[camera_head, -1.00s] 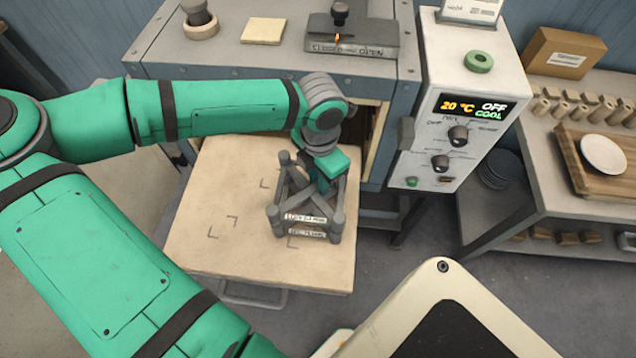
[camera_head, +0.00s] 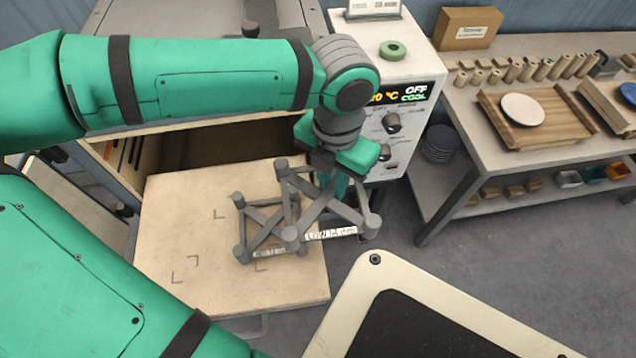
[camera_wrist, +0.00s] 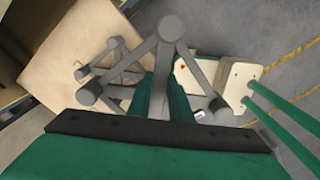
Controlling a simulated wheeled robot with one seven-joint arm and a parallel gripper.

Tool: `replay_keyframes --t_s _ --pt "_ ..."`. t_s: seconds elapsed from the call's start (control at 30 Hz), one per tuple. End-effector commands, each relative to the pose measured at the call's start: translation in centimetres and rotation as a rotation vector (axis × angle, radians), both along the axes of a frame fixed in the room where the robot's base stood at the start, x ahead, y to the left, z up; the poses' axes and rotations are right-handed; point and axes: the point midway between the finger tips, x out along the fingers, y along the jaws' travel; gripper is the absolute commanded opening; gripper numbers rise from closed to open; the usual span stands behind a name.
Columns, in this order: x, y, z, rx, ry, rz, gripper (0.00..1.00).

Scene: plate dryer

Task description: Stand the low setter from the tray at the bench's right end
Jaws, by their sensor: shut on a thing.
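My gripper (camera_head: 338,178) is shut on a grey frame-like setter with a white label beginning "LOW", the low setter (camera_head: 325,207). It is held at the right edge of the beige tray (camera_head: 180,270), apparently raised and partly beyond the edge. In the wrist view the low setter (camera_wrist: 166,29) lies between the camera and the floor. A second grey setter (camera_head: 243,225) with a label stands on the tray, partly hidden behind the held one. The bench (camera_head: 455,110) is at the right, with its right end cut off by the picture.
The dryer's control box (camera_head: 400,150) stands just behind my gripper. On the bench are a wooden tray (camera_head: 555,135) with a pale plate (camera_head: 522,110), a row of small tan pieces, and a cardboard box (camera_head: 468,28). Floor lies open between tray and bench.

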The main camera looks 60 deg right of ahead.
Motion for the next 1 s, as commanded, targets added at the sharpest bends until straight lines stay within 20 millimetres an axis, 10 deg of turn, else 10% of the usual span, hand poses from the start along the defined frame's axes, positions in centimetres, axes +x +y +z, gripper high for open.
replay_keyframes --t_s 1.0 --pt "-0.1 0.0 6.6 0.0 0.0 0.001 0.0"
